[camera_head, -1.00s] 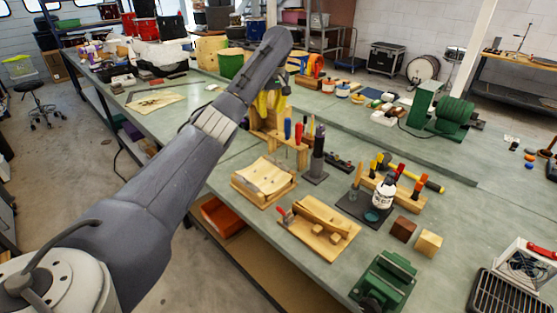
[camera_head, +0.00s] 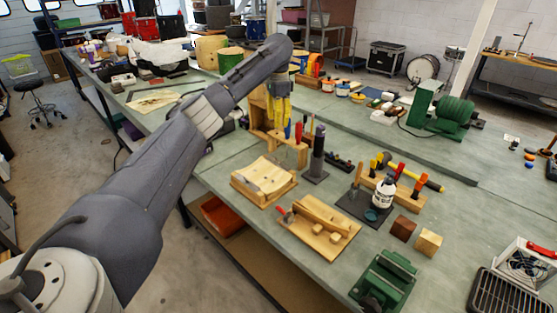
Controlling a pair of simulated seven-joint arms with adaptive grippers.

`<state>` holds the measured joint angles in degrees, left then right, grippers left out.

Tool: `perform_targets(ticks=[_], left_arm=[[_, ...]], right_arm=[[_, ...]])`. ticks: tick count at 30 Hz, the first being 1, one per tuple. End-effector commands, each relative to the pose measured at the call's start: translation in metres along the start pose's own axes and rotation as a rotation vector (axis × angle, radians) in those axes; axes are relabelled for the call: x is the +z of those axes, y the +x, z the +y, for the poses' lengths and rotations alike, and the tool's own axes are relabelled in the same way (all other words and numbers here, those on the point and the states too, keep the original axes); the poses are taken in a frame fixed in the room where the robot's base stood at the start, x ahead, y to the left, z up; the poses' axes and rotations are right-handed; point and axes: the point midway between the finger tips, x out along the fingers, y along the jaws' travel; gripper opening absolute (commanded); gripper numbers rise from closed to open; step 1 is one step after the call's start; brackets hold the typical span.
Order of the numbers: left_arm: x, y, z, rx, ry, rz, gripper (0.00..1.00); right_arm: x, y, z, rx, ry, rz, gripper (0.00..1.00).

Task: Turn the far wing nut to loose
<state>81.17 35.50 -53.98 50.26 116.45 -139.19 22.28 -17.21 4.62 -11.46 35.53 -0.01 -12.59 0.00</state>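My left arm comes in from the lower left. Its gripper (camera_head: 281,112), with yellow fingers, points down beside a wooden stand (camera_head: 258,108) on the green bench (camera_head: 225,165). The fingers overlap the stand and the tools there, so I cannot tell whether they are open or shut, or whether they touch anything. I cannot make out any wing nut; it is too small or hidden behind the arm and fingers. My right gripper is not in view.
Near the gripper stand a dark upright cylinder (camera_head: 317,150) and a tool rack. In front lie a curved wooden form (camera_head: 264,178), a wooden board with a plane-like piece (camera_head: 320,225), a white jar (camera_head: 383,193) and a green vise (camera_head: 385,280).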

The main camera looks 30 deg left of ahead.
Motion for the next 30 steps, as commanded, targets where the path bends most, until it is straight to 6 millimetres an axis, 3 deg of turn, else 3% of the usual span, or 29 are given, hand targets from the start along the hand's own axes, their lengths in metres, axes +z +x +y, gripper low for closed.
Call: perform_targets(ticks=[8,13,30], left_arm=[[-0.003,0.002,0.002,0.005,0.154,0.011,0.34],[-0.003,0.017,0.002,0.006,0.163,0.009,0.34],[-0.003,0.117,0.002,0.006,0.16,0.009,0.34]], right_arm=[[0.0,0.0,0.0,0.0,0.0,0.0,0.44],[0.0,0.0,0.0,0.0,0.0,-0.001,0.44],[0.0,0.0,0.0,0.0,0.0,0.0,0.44]])
